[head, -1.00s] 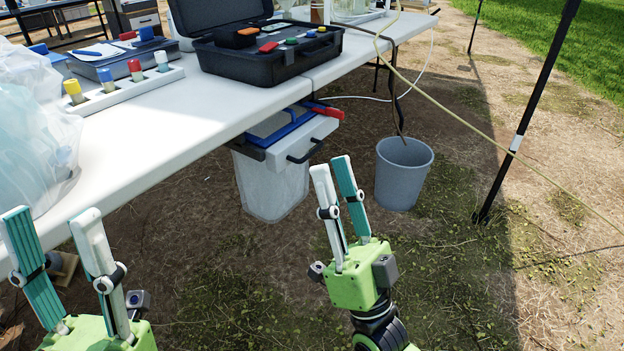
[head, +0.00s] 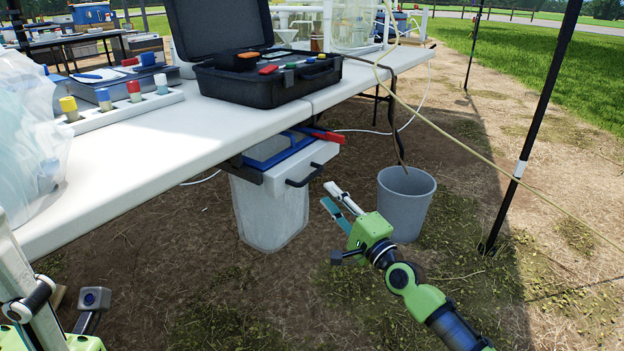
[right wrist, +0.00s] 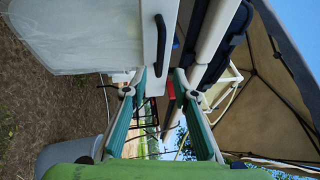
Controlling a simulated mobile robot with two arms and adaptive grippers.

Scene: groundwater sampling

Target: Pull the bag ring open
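The bag ring under the table has a white front (head: 312,160) with a black handle (head: 305,176) and a blue frame (head: 285,150). A translucent bag (head: 270,212) hangs below it. In the right wrist view the handle (right wrist: 161,45) shows ahead of the fingers, against the white front. My right gripper (head: 329,194) is open and empty, with its fingertips just in front of and below the handle, apparently not touching. It also shows in the right wrist view (right wrist: 161,82). My left gripper (head: 32,300) is partly cut off at the lower left, its fingertips out of frame.
A grey bucket (head: 405,205) stands on the ground right behind my right gripper. The white table (head: 180,128) overhangs the bag, with a black case (head: 270,80) on it. A black tent pole (head: 525,150) stands at right.

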